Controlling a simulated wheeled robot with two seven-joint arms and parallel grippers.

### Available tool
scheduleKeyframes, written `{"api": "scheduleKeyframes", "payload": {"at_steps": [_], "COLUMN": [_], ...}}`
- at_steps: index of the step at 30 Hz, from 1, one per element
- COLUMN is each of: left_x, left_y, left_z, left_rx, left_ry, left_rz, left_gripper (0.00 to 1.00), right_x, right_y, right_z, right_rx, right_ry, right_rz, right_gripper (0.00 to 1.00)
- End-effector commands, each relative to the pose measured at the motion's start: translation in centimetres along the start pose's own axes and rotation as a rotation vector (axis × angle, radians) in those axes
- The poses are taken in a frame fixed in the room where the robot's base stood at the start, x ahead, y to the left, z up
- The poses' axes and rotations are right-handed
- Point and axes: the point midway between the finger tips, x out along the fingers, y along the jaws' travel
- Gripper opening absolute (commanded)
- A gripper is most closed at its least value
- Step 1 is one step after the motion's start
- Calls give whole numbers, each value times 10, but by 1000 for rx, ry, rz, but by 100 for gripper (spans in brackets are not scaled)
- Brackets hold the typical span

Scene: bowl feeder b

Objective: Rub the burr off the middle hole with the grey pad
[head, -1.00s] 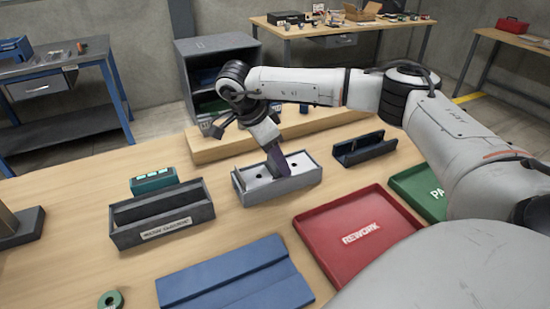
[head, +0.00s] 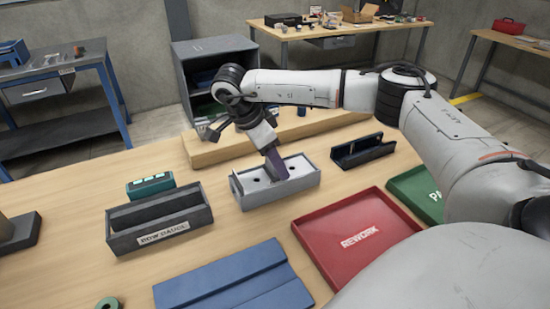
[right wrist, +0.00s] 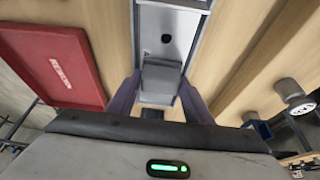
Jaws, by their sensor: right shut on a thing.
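The part is a pale plate with dark holes, lying in a grey open-topped box (head: 284,198) on the bench. My right gripper (right wrist: 160,90) is shut on the grey pad (right wrist: 162,75), which sits between its two purple fingers in the right wrist view. In the head view my right gripper (head: 277,167) points down into the box, over the middle of the plate (head: 249,182). One hole (right wrist: 166,39) shows just past the pad. The fingers and pad cover the plate's middle; I cannot tell whether the pad touches it, and no burr is visible. My left gripper is not in view.
A red REWORK tray (head: 350,252) and a green tray (head: 413,185) lie to the right. A dark gauge box (head: 165,232) stands left, a blue tray (head: 235,283) in front. A dark open holder (head: 363,152) and a wooden beam (head: 290,137) are behind.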

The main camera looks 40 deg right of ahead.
Motion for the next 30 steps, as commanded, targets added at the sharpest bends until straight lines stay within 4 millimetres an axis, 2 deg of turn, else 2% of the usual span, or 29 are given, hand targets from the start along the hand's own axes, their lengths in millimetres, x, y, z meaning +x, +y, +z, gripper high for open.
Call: {"api": "scheduleKeyframes", "payload": {"at_steps": [1,4,14,24,30], "left_x": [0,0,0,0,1], "left_y": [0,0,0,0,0], "left_z": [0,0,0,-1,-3], "left_rx": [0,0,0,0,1], "left_ry": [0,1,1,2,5], "left_rz": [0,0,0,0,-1], "left_gripper": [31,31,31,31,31], "right_x": [-3,-3,6,-6,2], "right_y": [2,4,-4,3,-2], "right_z": [8,14,-11,17,2], "right_rx": [-11,-9,-10,-16,-9], "right_ry": [-7,-8,-4,-12,-8], "right_rz": [-2,-1,-2,-4,-4], "right_gripper": [24,24,24,24,24]}}
